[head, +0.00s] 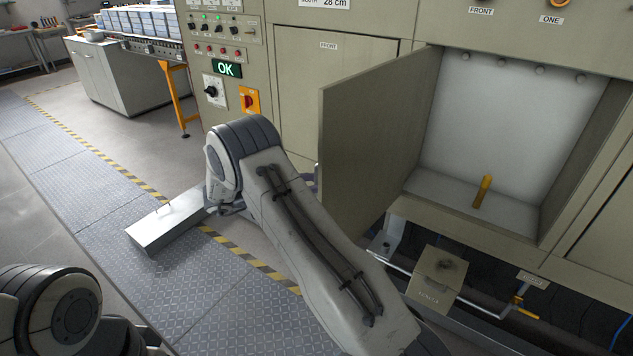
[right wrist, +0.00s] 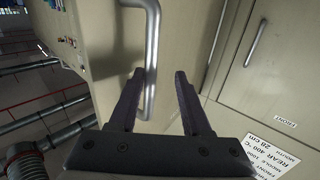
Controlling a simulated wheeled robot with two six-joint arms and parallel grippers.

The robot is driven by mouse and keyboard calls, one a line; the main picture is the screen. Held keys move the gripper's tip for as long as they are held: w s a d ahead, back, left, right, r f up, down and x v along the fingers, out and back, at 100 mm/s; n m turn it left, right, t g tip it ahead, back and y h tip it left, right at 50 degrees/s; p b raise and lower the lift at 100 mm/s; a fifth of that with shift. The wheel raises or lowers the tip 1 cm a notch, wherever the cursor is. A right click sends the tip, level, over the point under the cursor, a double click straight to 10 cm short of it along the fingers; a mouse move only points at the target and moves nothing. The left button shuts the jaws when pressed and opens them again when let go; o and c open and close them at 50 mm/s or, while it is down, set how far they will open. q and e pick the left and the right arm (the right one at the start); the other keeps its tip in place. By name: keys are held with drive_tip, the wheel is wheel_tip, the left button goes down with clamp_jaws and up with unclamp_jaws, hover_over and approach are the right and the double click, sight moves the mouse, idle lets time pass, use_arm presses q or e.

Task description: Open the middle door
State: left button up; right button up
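A beige furnace door (head: 375,140) stands swung wide open, hinged at the left side of its opening. A pale chamber (head: 510,110) shows behind it. In the right wrist view, a metal bar handle (right wrist: 152,50) runs down the door's outer face (right wrist: 108,40). My right gripper (right wrist: 160,73) is open, with the handle's lower end between its fingers, nearer the left finger. I cannot tell whether they touch.
A closed front door (head: 330,95) is left of the opening. An orange-yellow peg (head: 483,191) stands in the chamber. A small open flap (head: 436,278) and pipes are below. A low metal box (head: 165,222) is beside my right arm. The floor plates at left are clear.

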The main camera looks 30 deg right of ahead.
drive_tip(key=b+v, duration=0.2)
drive_tip(key=v, duration=0.8)
drive_tip(key=shift+a+b, duration=0.25)
drive_tip(key=shift+b, duration=0.05)
drive_tip(key=shift+w, duration=0.2)
